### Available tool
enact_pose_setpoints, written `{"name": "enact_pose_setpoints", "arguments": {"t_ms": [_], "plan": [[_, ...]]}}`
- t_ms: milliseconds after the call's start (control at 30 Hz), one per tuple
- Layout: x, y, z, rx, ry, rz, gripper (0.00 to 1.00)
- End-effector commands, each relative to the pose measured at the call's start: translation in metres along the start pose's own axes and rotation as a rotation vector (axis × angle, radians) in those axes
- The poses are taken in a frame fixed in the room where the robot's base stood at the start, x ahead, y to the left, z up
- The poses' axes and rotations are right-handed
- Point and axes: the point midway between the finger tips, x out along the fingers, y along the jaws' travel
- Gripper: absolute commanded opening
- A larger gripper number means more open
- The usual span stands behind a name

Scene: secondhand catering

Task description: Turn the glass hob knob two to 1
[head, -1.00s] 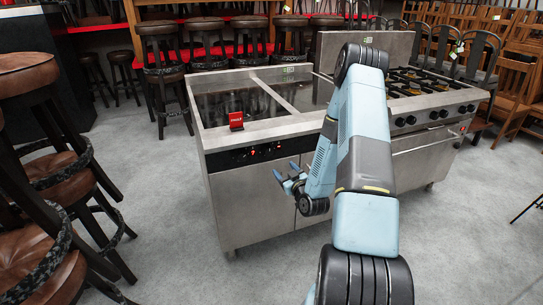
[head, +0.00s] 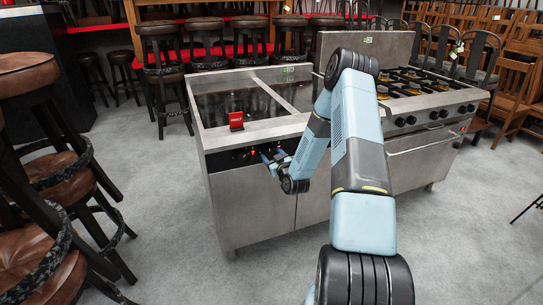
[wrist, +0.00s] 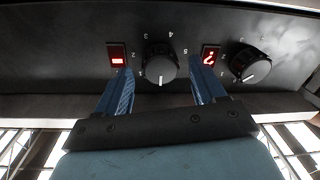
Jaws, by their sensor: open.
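The glass hob (head: 220,108) is a dark glass top on the left of the steel range, with a black control panel (head: 225,160) on its front. In the wrist view, a black knob (wrist: 160,62) sits between my fingertips, its white mark pointing straight down, with small numerals around it. My gripper (wrist: 163,76) is open, a finger on each side of the first knob; contact cannot be told. In the head view my gripper (head: 270,161) is at the panel.
A red box (head: 236,120) stands on the hob's front edge. Gas burners (head: 425,83) are at right. Brown stools (head: 50,180) stand at left. The floor in front is clear.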

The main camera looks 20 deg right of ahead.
Motion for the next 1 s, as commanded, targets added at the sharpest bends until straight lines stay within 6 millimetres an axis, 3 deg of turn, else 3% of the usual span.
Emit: {"name": "enact_pose_setpoints", "arguments": {"t_ms": [200, 467, 1000], "plan": [[0.0112, 0.0001, 0.0, 0.0, 0.0, 0.0, 0.69], [0.0118, -0.0001, -0.0001, 0.0, 0.0, 0.0, 0.69], [0.0116, -0.0003, -0.0002, 0.0, 0.0, -0.001, 0.18]]}}
